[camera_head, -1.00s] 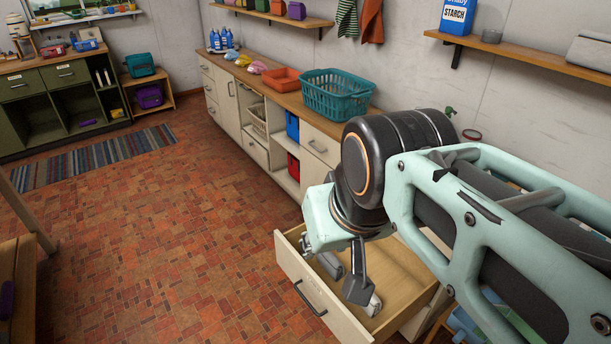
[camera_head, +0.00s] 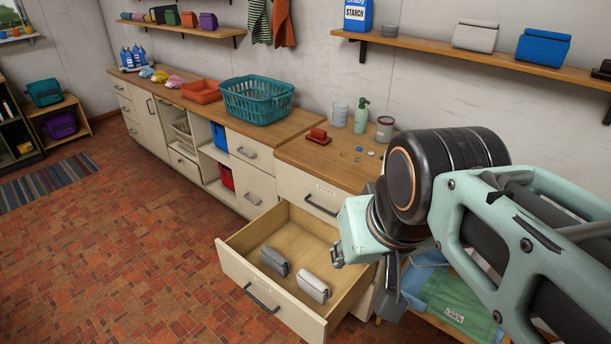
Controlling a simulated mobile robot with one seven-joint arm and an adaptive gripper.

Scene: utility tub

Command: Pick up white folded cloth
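A small white folded bundle (camera_head: 313,287), likely the white folded cloth, lies in the open drawer (camera_head: 238,282), near its front right. A similar dark grey bundle (camera_head: 275,261) lies to its left in the same drawer. My gripper (camera_head: 390,294) hangs to the right of the white bundle, beside the drawer's right side in the picture, and is apart from both bundles. It is seen from the side and mostly behind my wrist, so its finger opening does not show. No held thing is visible.
The worktop (camera_head: 310,158) above the drawer carries a red object (camera_head: 318,138), small discs, a green pump bottle (camera_head: 361,115) and a jar. A teal basket (camera_head: 258,99) stands farther left. Green folded fabric (camera_head: 455,290) lies low at right.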

